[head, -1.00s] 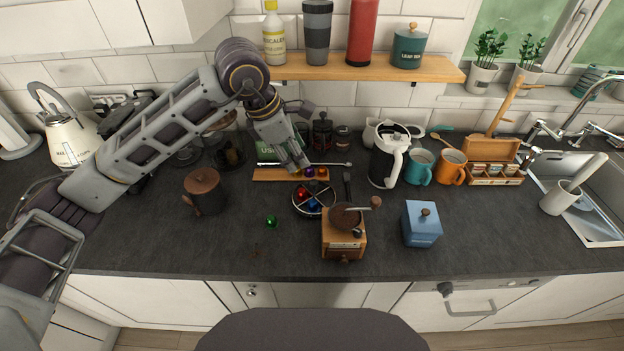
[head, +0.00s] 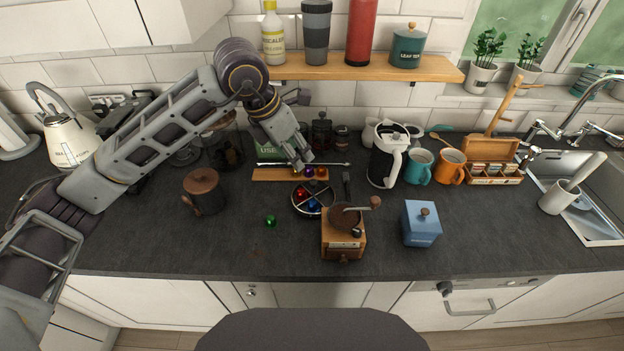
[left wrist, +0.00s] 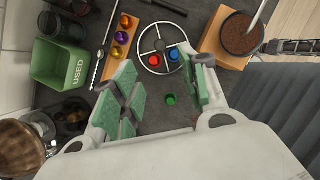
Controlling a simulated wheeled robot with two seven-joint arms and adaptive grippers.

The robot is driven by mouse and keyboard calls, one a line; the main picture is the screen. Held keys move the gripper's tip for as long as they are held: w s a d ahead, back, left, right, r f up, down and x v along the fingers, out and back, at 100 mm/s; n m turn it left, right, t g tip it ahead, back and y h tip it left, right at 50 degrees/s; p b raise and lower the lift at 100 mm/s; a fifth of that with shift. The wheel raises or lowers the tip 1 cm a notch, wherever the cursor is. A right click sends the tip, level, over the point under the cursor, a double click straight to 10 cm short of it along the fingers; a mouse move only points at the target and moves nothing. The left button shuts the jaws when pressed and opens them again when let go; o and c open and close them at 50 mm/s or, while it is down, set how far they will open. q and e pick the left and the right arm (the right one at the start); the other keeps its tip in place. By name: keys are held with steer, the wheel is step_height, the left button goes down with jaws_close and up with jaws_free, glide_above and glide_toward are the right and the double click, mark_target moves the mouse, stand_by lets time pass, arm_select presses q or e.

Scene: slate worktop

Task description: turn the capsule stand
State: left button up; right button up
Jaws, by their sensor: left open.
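My right gripper is not in view.
A wooden grinder (head: 342,242) stands close in front of the stand, to the right. A wooden strip (head: 268,175) with several capsules lies behind it. A loose green capsule (head: 270,221) lies front left.

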arm_select(q)
steer(key=p, duration=0.1)
glide_above(313, 182)
steer(key=s+a, duration=0.2)
step_height(313, 182, down, 7)
steer(key=x, duration=0.5)
steer(key=shift+w+p, duration=0.1)
steer(key=shift+p, duration=0.3)
steer(key=shift+w+d+f, duration=0.15)
steer(key=shift+w+f, duration=0.05)
steer(key=shift+f, duration=0.4)
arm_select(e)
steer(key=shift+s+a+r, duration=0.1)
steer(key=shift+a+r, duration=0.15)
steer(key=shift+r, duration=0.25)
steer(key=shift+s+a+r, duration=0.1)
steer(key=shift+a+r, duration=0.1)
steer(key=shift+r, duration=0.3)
arm_select(q)
jaws_close()
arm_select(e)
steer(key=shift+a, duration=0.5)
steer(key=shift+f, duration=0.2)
